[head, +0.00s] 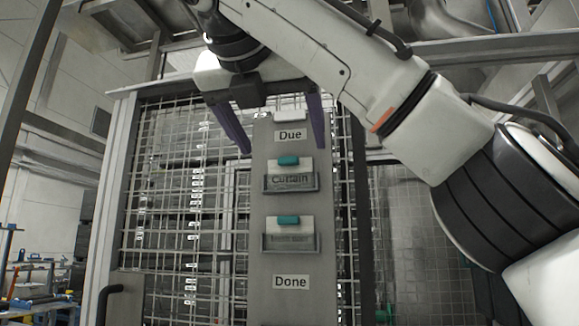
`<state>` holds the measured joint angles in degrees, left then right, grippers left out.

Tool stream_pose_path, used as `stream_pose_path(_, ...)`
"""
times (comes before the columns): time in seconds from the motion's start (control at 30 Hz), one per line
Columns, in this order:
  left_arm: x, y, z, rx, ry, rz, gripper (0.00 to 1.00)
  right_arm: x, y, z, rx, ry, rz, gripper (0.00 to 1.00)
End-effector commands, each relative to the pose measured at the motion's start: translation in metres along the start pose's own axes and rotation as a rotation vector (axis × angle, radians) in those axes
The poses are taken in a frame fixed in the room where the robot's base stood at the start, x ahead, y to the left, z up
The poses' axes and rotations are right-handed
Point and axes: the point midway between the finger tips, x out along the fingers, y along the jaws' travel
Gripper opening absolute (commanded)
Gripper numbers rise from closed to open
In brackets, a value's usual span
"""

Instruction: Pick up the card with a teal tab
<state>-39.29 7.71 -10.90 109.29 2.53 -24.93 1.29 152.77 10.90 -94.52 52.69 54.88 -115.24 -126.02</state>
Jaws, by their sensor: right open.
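A grey board (264,200) hangs upright on a mesh panel, with a "Due" label near its top and a "Done" label lower down. Below "Due", a white card with a teal tab (289,161) stands in a grey pocket (291,184) that seems to read "Curtain". A second white card with a teal tab (288,221) stands in a lower pocket (291,244) above "Done"; its print is unclear. My right gripper (282,149) is open and empty, its purple fingers on either side of the board's upper part, above the upper card. My left gripper is out of view.
A small white piece (289,115) sits at the board's top, between the fingers. The wire mesh (180,190) stands behind the board. A dark handle (107,295) juts out at lower left. Blue items (33,257) lie at far left.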

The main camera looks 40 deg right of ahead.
Motion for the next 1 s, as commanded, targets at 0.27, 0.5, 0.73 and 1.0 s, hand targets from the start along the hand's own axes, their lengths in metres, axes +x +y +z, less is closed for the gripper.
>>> stream_pose_path(0.27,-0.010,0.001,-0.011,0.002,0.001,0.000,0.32,0.035,0.002,0.000,-0.002,0.002,0.002,0.84)
stream_pose_path(0.5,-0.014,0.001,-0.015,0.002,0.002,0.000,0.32,0.054,0.002,-0.002,0.000,-0.002,0.002,0.84)
stream_pose_path(0.73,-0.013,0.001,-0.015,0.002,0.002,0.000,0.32,0.053,0.002,-0.002,0.001,-0.002,0.002,0.76)
stream_pose_path(1.0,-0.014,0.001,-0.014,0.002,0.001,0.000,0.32,0.053,0.002,-0.002,0.001,-0.003,0.002,0.41)
